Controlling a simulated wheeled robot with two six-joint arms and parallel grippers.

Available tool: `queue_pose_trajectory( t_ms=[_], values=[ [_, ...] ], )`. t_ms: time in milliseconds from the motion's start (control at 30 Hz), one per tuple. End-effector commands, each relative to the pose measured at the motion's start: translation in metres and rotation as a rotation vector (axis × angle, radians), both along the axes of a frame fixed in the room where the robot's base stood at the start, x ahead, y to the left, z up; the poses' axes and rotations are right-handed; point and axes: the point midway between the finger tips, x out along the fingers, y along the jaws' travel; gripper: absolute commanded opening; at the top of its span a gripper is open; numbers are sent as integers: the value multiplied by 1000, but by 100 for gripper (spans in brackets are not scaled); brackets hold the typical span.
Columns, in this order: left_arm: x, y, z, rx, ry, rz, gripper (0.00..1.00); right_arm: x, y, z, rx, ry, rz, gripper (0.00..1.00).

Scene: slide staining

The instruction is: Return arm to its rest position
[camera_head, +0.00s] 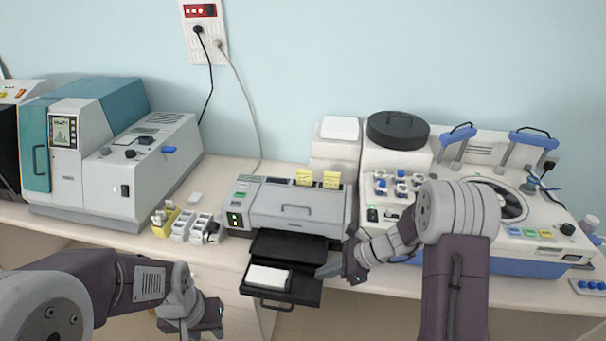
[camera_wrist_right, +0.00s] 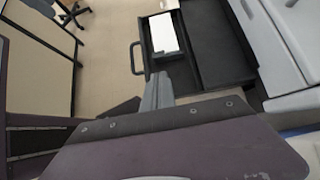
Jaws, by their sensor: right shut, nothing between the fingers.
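My right gripper (camera_head: 328,270) is shut and empty, just right of the open black drawer of the slide stainer. In the right wrist view its closed fingers (camera_wrist_right: 157,92) point at the drawer's edge; whether they touch it I cannot tell. My left gripper (camera_head: 212,322) is low at the front left, below the table's front edge, and its fingers are not clear. The drawer (camera_head: 306,290) stands pulled out from the grey stainer (camera_head: 300,222). A white block (camera_head: 268,278) lies in its left part, and it also shows in the right wrist view (camera_wrist_right: 163,33).
A teal and white machine (camera_head: 120,165) stands at the left. Small racks (camera_head: 182,226) stand beside the stainer. A white and blue machine (camera_head: 480,258) with a round well fills the right, behind my right arm. The floor in front of the table is free.

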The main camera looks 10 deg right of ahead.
Motion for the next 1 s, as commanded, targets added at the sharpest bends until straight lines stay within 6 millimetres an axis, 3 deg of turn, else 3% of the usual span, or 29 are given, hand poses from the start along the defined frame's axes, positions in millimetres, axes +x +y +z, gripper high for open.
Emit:
queue_pose_trajectory(
  t_ms=[67, 167, 267, 300, 400, 500, 600, 700, 1000],
  values=[
    [0, 0, -2, 0, 0, 0, 36, 0, 6, 2, -3, -10, 16, 0],
    [0, 0, -7, 0, 0, 0, 36, 2, 26, 29, -23, -92, 82, 0],
    [0, 0, -14, 0, 0, 0, 36, -48, 40, 44, -161, -177, 333, 0],
    [0, 0, -17, 0, 0, 0, 36, -75, 34, 42, -261, -231, 492, 0],
    [0, 0, -20, 0, 0, 0, 36, -124, 0, 31, -502, -374, 900, 0],
    [0, 0, -20, 0, 0, 0, 36, -147, -38, 22, -678, -488, 1262, 0],
    [0, 0, -19, 0, 0, 0, 36, -155, -64, 13, -759, -550, 1530, 0],
    [0, 0, -19, 0, 0, 0, 36, -147, -72, 12, -801, -613, 1666, 0],
    [0, 0, -19, 0, 0, 0, 36, -146, -72, 12, -799, -620, 1678, 0]
  ],
)
